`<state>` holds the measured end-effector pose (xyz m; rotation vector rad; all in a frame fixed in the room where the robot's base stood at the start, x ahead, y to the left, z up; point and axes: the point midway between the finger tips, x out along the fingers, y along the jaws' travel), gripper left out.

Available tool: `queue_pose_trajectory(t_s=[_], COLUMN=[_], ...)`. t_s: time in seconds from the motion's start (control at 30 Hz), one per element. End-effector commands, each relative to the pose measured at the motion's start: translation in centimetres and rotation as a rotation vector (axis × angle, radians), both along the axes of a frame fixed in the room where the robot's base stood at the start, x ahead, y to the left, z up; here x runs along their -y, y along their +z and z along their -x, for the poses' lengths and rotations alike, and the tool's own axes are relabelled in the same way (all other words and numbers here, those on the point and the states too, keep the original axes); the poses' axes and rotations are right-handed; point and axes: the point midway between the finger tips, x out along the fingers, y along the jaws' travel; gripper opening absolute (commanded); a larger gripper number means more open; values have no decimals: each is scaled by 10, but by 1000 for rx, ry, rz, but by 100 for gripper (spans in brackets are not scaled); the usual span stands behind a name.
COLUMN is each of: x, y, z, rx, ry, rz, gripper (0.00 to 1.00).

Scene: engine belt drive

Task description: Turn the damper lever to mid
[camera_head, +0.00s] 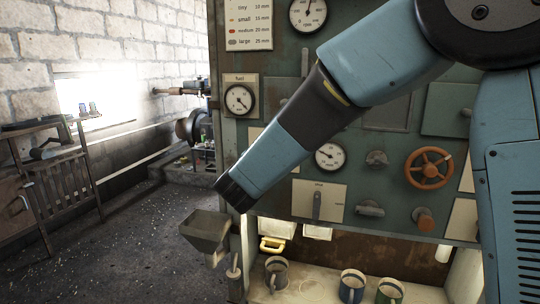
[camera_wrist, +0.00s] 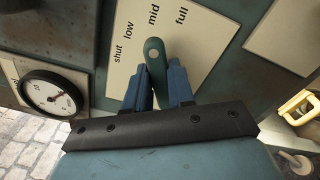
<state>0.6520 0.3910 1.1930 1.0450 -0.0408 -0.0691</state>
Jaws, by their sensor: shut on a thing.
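The damper lever (camera_wrist: 154,50) is a teal handle with a rounded end and a small hole, in front of a cream label plate (camera_wrist: 200,45) in the wrist view. The plate reads shut, low, mid and full from left to right. The lever's end lies just below the word mid, right of low, and points roughly at mid. My gripper (camera_wrist: 160,82) has its two blue fingers on either side of the lever, shut on it. The lever's pivot is hidden behind my gripper. In the head view my arm hides the lever and my gripper.
The fuel gauge (camera_head: 240,100) is on the panel left of my arm. A red-brown handwheel (camera_head: 429,168) and another lever (camera_head: 317,205) are to the right. A metal hopper (camera_head: 207,231) juts out below my arm's end. Mugs (camera_head: 277,271) stand on the lower shelf.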

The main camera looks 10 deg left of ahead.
Motion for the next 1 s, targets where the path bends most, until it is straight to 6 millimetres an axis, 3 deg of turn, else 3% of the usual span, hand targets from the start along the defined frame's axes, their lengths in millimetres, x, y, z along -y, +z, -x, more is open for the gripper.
queue_pose_trajectory(t_s=[0.33, 0.37, 0.6, 0.87, 1.0], x=[2, 2, 2, 1, 0], y=[-4, -4, -3, -2, -1], z=[0, 0, 0, 1, 11], rx=[-7, -7, -4, -3, -3], ry=[-4, -4, -3, -2, -2], rz=[1, 1, 0, -1, -1], gripper=[0, 24, 47, 47, 47])
